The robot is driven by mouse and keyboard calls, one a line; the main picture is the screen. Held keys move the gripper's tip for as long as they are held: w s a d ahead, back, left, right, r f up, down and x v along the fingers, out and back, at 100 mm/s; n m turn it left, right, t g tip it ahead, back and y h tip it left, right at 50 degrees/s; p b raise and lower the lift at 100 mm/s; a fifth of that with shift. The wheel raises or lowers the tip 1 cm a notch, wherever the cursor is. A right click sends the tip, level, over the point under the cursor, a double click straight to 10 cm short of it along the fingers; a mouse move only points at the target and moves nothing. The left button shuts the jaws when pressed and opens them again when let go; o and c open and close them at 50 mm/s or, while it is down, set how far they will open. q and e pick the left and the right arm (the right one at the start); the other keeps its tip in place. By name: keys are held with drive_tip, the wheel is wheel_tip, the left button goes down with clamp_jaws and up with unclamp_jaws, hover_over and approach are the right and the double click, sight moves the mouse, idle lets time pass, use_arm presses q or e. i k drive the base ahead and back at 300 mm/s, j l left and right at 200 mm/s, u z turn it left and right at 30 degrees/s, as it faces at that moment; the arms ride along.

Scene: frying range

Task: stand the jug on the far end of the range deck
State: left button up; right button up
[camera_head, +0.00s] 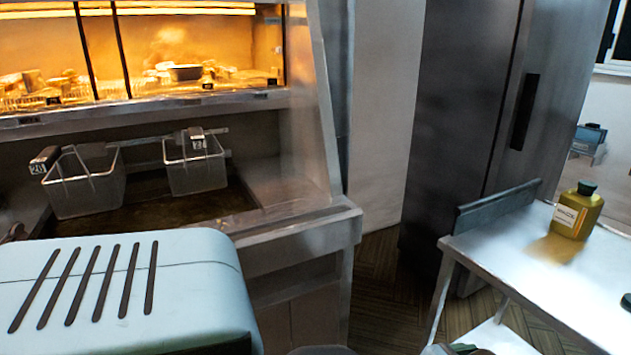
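A yellow-olive jug (577,210) with a dark cap and a pale label stands upright on the steel table (507,238) at the right. The range (300,225) fills the left side, with a bare steel deck (290,185) at its right end beside the frying well. The near left part of the range is hidden from view. Neither of my grippers can be made out in this view, and nothing is seen touching the jug.
Two wire fry baskets (84,182) (195,165) hang over the well. A lit food display (170,60) is above them. A tall dark steel cabinet (465,110) stands behind the gap between range and table. Wooden floor (375,295) shows in that gap.

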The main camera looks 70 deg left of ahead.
sight(288, 183)
drive_tip(key=u, duration=1.2)
drive_tip(key=i+u, duration=0.15)
drive_tip(key=u, duration=0.2)
